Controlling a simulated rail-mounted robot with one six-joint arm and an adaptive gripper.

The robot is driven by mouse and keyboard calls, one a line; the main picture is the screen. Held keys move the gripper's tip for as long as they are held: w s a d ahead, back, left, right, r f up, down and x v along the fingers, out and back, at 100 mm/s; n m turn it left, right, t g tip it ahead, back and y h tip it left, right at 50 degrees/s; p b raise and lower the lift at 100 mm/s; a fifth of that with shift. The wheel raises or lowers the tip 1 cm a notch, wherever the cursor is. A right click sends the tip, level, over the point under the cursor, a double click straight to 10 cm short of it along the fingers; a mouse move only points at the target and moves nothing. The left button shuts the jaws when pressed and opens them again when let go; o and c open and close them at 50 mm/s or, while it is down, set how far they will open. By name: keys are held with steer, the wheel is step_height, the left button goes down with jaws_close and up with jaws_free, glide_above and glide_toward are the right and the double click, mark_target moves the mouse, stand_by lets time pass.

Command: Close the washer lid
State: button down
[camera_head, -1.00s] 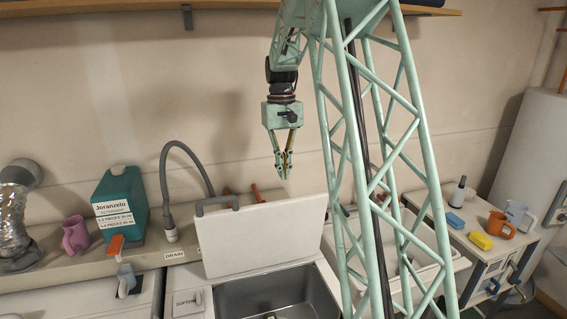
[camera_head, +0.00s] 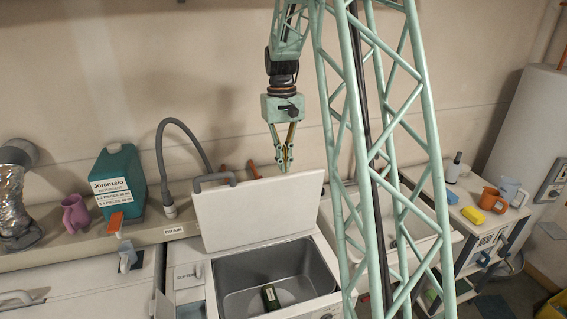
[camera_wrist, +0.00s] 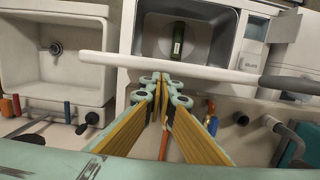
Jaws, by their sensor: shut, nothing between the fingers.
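The washer lid (camera_head: 262,209) is a white panel standing upright, hinged at the back of the washer's opening. The washer tub (camera_head: 279,277) below it is open, grey inside, with a dark green bottle (camera_head: 270,297) lying in it. My gripper (camera_head: 284,165) points down with its fingers together, at the lid's top edge and seemingly just behind it. In the wrist view the lid shows edge-on as a white bar (camera_wrist: 185,70), and my fingertips (camera_wrist: 161,82) are right beside it on the wall side. I cannot tell whether they touch it.
A grey drain hose (camera_head: 180,135) curves up left of the lid. A teal detergent jug (camera_head: 120,188) and pink mug (camera_head: 75,212) stand on the back ledge. A sink (camera_head: 340,215) adjoins on the right. A shelf beyond holds an orange mug (camera_head: 494,200) and yellow block (camera_head: 472,214).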

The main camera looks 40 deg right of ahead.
steer(key=shift+s, duration=0.25)
stand_by(0.3)
